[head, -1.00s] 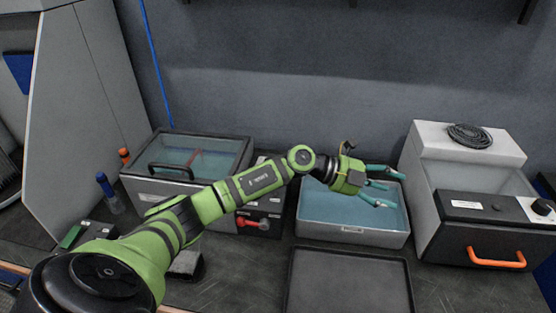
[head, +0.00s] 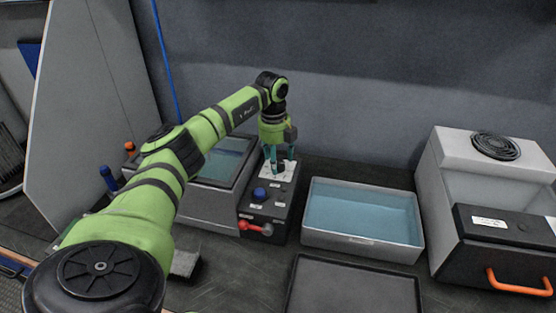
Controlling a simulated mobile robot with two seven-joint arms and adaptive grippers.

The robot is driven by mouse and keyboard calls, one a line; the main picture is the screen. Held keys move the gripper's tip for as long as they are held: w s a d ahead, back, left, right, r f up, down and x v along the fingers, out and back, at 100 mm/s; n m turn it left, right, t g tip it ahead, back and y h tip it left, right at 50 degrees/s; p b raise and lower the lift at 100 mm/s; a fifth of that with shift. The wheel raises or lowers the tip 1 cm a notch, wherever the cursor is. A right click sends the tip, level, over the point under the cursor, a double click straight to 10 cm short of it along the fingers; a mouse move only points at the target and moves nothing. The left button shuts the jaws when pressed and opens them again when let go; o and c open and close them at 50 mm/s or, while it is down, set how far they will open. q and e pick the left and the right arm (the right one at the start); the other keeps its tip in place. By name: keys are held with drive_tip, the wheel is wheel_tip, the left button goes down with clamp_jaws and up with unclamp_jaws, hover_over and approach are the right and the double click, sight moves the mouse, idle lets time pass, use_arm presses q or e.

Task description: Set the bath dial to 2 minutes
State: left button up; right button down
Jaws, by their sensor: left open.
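The bath dial's white plate (head: 268,175) sits at the back of the dark control panel (head: 282,204), on the right side of the lidded bath (head: 205,206). A small dark shape on the plate seems to be the dial knob. The fingers partly hide it, and its setting is too small to read. My left gripper (head: 279,168) points down over this plate with its teal fingers apart, one on each side of the dark shape. I cannot tell whether they touch it. My right gripper is not in view.
A blue knob (head: 260,193) and a red lever (head: 253,227) are on the panel nearer me. An open basin of blue liquid (head: 362,243) stands to the right, a dark tray (head: 355,285) in front. A grey machine with an orange handle (head: 518,287) stands far right.

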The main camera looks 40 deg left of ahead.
use_arm(q)
drive_tip(key=shift+f, duration=0.7)
drive_tip(key=shift+d, duration=0.1)
drive_tip(key=c, duration=1.1)
drive_tip(key=shift+m, duration=0.3)
drive_tip(key=m+p, duration=0.1)
drive_tip(key=m, duration=0.2)
drive_tip(key=shift+f, duration=0.1)
drive_tip(key=shift+f+m+g+h, duration=0.15)
drive_tip(key=shift+m+g+h, duration=0.15)
drive_tip(key=shift+m, duration=2.4)
